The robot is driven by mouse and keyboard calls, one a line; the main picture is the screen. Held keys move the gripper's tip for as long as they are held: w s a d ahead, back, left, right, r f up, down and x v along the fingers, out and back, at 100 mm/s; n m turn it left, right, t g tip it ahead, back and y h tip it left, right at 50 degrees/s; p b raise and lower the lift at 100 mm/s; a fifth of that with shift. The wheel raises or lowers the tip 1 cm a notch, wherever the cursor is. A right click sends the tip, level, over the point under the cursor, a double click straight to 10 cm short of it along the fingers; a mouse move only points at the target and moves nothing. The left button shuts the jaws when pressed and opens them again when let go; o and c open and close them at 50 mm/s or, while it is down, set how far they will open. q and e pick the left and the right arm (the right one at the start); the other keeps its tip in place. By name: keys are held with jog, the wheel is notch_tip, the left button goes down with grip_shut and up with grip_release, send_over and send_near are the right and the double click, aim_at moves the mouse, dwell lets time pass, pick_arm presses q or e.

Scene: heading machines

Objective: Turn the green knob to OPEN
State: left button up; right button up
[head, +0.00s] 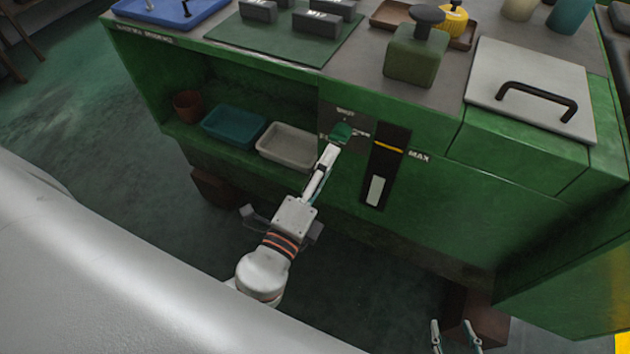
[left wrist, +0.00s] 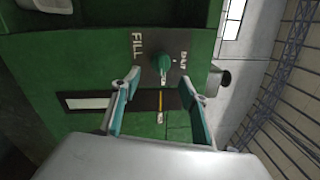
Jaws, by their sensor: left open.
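The green knob (head: 341,132) sits on a dark plate on the front of the green machine. In the left wrist view the knob (left wrist: 163,63) lies just beyond and roughly between my fingertips, with white lettering FILL on one side and another small label on the other. I cannot read an OPEN mark clearly. My left gripper (head: 333,150) is at the knob's lower left in the head view. In the left wrist view its fingers (left wrist: 159,80) are spread apart with nothing between them; contact with the knob cannot be told. My right gripper (head: 455,339) is open and empty at the bottom edge.
A black slot panel with a yellow line (head: 387,149), marked MAX, is right beside the knob. A grey bin (head: 290,134) and a teal bin (head: 233,112) stand on the shelf to the left. A green block with a dark top (head: 415,60) stands above on the counter.

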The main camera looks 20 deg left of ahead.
pick_arm(q)
jog(key=s, duration=0.5)
jog(key=shift+s+a+f, duration=0.1)
jog(key=shift+s+f, duration=0.05)
dwell(0.3)
jog(key=s+a+f+n+g+h+p, duration=0.1)
jog(key=s+f+n+g+p, duration=0.3)
jog(key=f+n, duration=0.4)
jog(key=s+a+f+n+g+h+p, duration=0.1)
jog(key=s+a+f+n+g+p, duration=0.1)
jog(key=s+f+n, duration=0.4)
notch_tip(320, 180, down, 3)
jog(key=n+g+p, duration=0.1)
jog(key=n+g, duration=0.1)
jog(key=shift+a+n+p, duration=0.3)
jog(key=shift+a+p, duration=0.1)
pick_arm(e)
jog(key=shift+m, duration=0.3)
jog(key=r, duration=0.1)
jog(key=a+r, duration=0.1)
jog(key=r, duration=0.3)
jog(key=shift+s+a, duration=0.15)
jog(key=shift+s, duration=0.25)
pick_arm(q)
jog(key=shift+r, duration=0.1)
pick_arm(e)
jog(key=shift+f, duration=0.1)
